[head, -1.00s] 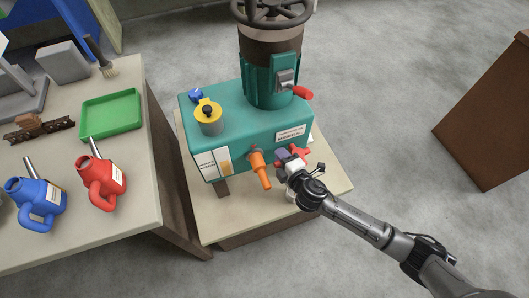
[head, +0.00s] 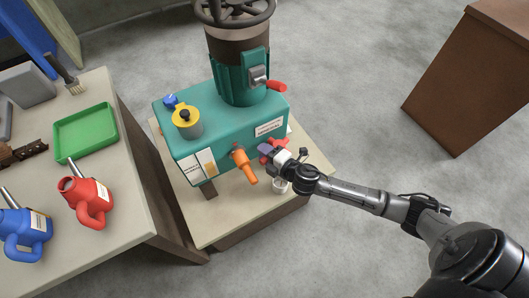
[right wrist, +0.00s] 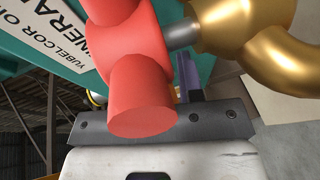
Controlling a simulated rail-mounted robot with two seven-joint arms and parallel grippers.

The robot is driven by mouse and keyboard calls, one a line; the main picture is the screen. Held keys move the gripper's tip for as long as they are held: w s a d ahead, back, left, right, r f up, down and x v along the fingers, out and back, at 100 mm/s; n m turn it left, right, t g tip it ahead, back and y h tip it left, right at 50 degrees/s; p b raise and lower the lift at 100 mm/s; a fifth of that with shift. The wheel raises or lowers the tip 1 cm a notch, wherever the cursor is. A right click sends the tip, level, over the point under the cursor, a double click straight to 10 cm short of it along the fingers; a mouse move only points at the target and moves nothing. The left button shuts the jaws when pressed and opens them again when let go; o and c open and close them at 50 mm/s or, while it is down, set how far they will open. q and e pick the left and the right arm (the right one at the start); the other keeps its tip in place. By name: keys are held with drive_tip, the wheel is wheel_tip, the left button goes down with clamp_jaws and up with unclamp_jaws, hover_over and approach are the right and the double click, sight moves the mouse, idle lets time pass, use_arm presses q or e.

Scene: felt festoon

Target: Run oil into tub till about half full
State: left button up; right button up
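The teal machine (head: 225,140) has a red tap handle (head: 278,144) low on its front right, beside an oil label. The handle (right wrist: 140,75) is large and close in the right wrist view, joined by a short grey stem to a brass tap body (right wrist: 235,25). My right gripper (head: 266,149) is at this handle. One purple finger (right wrist: 187,75) shows beside the handle; the other is hidden, so its opening is unclear. A small pale tub (head: 280,186) stands on the stand below the gripper, partly covered; its contents cannot be made out. My left gripper is out of view.
An orange lever or spout (head: 244,167) sticks out just left of the red handle. The side table (head: 120,225) at left holds a red oil can (head: 87,202), a blue oil can (head: 25,232) and a green tray (head: 86,133). A brown cabinet (head: 470,75) stands right; floor between is clear.

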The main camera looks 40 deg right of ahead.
drive_tip(key=shift+s+r, duration=0.15)
drive_tip(key=shift+s, duration=0.35)
drive_tip(key=p+v, duration=0.2)
drive_tip(key=v, duration=1)
drive_tip(key=shift+s, duration=0.4)
drive_tip(key=shift+d+r, duration=0.1)
idle(0.7)
idle(5.1)
